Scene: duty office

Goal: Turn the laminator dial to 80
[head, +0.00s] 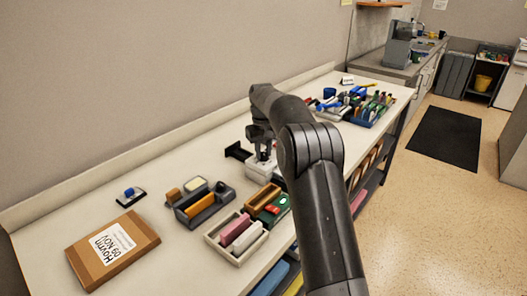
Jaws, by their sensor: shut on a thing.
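A small white device (260,172), which looks like the laminator, stands on the long bench near the middle of the head view. A black part sticks out at its left. My gripper (263,156) points down at its top and is shut on what seems to be its dial. The fingers hide the dial, and its marks and setting cannot be read. My arm comes in from the bottom right and covers the area right of the device.
On the bench (200,150), a cardboard box (112,250), a dark tray (204,207) and a cream tray (213,240) stand in front. Behind my arm is a blue tray (365,121) of markers. Bare bench lies left of the device, along the wall.

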